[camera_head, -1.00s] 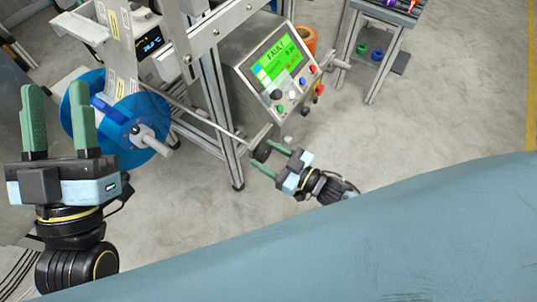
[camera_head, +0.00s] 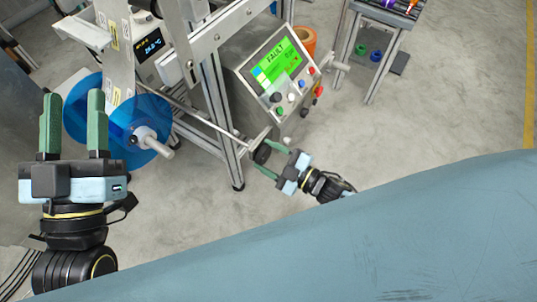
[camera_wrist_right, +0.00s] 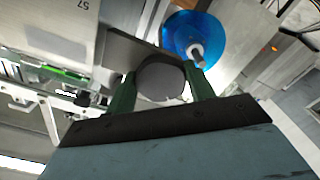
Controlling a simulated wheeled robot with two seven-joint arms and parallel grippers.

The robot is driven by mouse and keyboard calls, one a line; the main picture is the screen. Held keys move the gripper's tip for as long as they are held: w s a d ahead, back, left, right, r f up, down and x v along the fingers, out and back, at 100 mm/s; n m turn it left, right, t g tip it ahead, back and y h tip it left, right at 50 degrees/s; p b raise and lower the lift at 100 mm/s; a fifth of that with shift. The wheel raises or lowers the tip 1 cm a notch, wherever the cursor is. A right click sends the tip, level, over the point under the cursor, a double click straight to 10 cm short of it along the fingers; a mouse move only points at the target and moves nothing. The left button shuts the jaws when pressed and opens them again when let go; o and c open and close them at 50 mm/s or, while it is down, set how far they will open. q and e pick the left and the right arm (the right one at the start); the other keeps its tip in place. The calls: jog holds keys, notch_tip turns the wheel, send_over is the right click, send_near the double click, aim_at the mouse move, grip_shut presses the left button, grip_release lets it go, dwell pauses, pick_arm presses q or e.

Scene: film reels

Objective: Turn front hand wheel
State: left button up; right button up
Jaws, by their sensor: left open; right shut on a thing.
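The front hand wheel's dark round knob (camera_head: 262,153) sits at the end of a crank arm below the control panel. My right gripper (camera_head: 267,160) is shut on this knob. In the right wrist view the grey round knob (camera_wrist_right: 160,78) lies between the green fingers of the right gripper (camera_wrist_right: 161,92), with a dark flat crank arm behind it. My left gripper (camera_head: 73,125) is open and empty, with its fingers pointing up, in front of the blue film reel (camera_head: 148,115).
The control panel (camera_head: 279,62) shows a green FAULT screen and several buttons. A metal frame post (camera_head: 226,140) stands left of the knob. A small rack (camera_head: 376,45) stands at the back right. Open floor lies right of my right gripper.

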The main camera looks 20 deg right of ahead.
jog(key=n, duration=0.4)
jog(key=shift+d+n, duration=0.1)
jog(key=shift+n, duration=0.2)
jog(key=n, duration=0.3)
jog(key=shift+r+n, duration=0.1)
jog(key=shift+n, duration=0.3)
pick_arm(q)
jog(key=shift+s, duration=0.1)
pick_arm(e)
jog(key=shift+n, duration=0.8)
pick_arm(q)
jog(key=shift+r+t, duration=0.1)
jog(key=shift+t, duration=0.2)
jog(key=shift+r, duration=0.1)
pick_arm(e)
jog(key=o, duration=1)
jog(key=shift+r, duration=0.1)
jog(key=shift+c, duration=0.2)
pick_arm(q)
jog(key=shift+h, duration=0.3)
